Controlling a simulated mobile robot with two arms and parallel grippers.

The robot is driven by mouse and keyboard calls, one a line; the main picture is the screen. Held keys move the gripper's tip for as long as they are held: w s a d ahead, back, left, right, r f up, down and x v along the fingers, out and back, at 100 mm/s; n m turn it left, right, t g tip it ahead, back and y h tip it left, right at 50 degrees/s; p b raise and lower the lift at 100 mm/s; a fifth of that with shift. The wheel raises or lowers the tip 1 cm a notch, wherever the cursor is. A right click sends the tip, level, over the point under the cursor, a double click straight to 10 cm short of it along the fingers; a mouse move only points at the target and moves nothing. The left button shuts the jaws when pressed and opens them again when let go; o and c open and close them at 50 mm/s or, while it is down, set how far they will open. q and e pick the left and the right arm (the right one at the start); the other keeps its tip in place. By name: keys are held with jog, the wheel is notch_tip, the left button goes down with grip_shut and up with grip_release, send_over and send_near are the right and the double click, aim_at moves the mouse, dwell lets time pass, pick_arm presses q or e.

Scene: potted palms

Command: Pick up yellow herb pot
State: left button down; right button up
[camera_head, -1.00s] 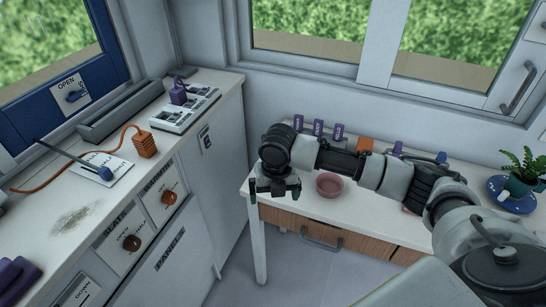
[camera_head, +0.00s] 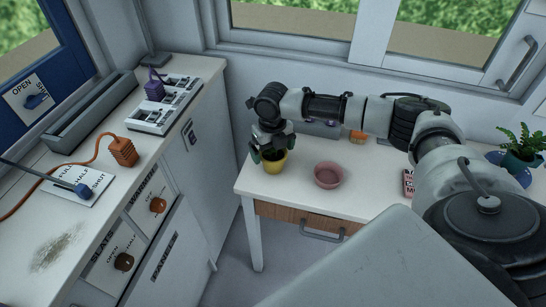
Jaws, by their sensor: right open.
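The yellow herb pot (camera_head: 275,166) stands on the white table (camera_head: 362,186) near its left end. My right gripper (camera_head: 268,154) reaches in from the right and points down over the pot. Its open fingers are at the pot's upper part. The gripper hides the pot's top and any herb in it. I cannot tell whether the fingers touch the pot. My left gripper is not in view.
A pink bowl (camera_head: 328,174) stands just right of the pot. An orange block (camera_head: 357,135) is behind my right arm. A green potted plant (camera_head: 522,148) is at the far right. A counter with switches (camera_head: 165,103) runs along the left.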

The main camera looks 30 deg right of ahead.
aim_at(273, 152)
notch_tip(273, 152, down, 2)
jog(key=shift+s+f, duration=0.1)
jog(key=shift+f, duration=0.45)
jog(key=shift+c, duration=0.3)
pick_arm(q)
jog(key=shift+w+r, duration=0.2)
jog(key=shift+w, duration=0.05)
pick_arm(e)
jog(key=c, duration=0.7)
